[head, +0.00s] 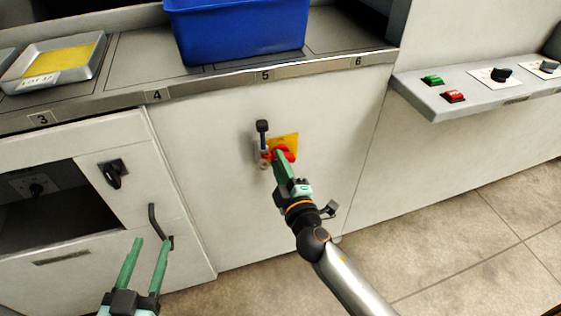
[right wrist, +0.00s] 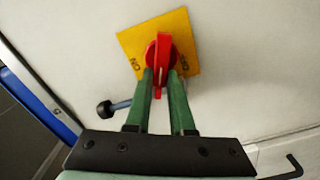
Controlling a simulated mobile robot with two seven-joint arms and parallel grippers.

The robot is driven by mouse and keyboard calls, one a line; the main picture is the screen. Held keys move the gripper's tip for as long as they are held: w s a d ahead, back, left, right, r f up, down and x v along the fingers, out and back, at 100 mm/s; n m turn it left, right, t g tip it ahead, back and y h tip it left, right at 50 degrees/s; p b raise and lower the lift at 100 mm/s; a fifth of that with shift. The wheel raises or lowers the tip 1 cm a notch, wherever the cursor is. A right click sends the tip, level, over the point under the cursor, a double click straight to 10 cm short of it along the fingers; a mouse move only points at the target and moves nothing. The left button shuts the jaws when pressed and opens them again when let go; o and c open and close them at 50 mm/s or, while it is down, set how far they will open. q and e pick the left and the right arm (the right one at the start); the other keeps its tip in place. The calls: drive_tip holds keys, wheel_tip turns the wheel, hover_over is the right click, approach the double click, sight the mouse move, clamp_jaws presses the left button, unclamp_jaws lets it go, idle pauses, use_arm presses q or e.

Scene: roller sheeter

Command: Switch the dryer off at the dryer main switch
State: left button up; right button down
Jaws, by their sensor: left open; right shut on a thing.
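The dryer main switch is a red rotary handle (head: 290,156) on a yellow plate (head: 287,140), mounted on the pale front panel. In the right wrist view the red handle (right wrist: 163,58) stands roughly upright in the picture, with dark lettering on both sides of the yellow plate (right wrist: 184,35). My right gripper (head: 279,158) is shut on the red handle, its green fingers on either side of it; the fingers (right wrist: 160,78) also show in the right wrist view. My left gripper (head: 151,241) is open and empty, low in front of the left cabinet.
A black-knobbed lever (head: 262,127) sits close to the left of the switch. A blue bin (head: 237,35) and a tray (head: 88,64) stand on the numbered counter. A control shelf (head: 480,108) with green and red buttons juts out at right. A black knob (head: 113,173) is on the left cabinet.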

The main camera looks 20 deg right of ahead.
use_arm(q)
drive_tip(key=shift+r, duration=0.25)
use_arm(e)
drive_tip(key=shift+a+f+n, duration=0.1)
drive_tip(key=shift+f+n, duration=0.05)
drive_tip(key=shift+n, duration=1.05)
drive_tip(key=shift+f+n, duration=0.1)
drive_tip(key=shift+n, duration=1.1)
use_arm(q)
drive_tip(key=shift+f, duration=0.15)
drive_tip(key=shift+f, duration=0.1)
use_arm(e)
drive_tip(key=c, duration=0.8)
unclamp_jaws()
drive_tip(key=shift+f, duration=0.15)
use_arm(q)
drive_tip(key=shift+s, duration=0.15)
